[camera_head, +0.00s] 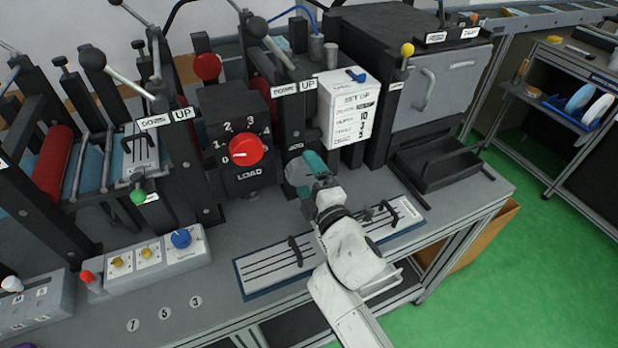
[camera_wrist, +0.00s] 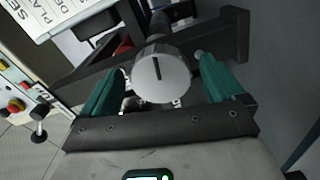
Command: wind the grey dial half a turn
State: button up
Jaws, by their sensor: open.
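The grey dial (camera_wrist: 162,80) is a round, ribbed knob with a dark pointer line on its face. In the wrist view the line stands nearly upright, running from near the centre to the top. My gripper (camera_wrist: 160,66) is open, with one teal finger on each side of the dial. A gap shows between each finger and the dial's rim. In the head view the dial (camera_head: 296,173) is partly hidden behind my gripper (camera_head: 312,165), at the front of a dark machine post.
A red LOAD dial (camera_head: 246,150) on a black box is left of my gripper. A white SET UP card (camera_head: 348,108) hangs to the right. A slotted plate (camera_head: 270,268) lies below my arm. A control box (camera_head: 155,258) with knobs stands at the lower left.

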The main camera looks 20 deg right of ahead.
jog(key=shift+s, duration=0.1)
jog(key=s+b, duration=0.1)
jog(key=s, duration=0.9)
jog(key=shift+s, duration=0.3)
jog(key=shift+o, duration=0.2)
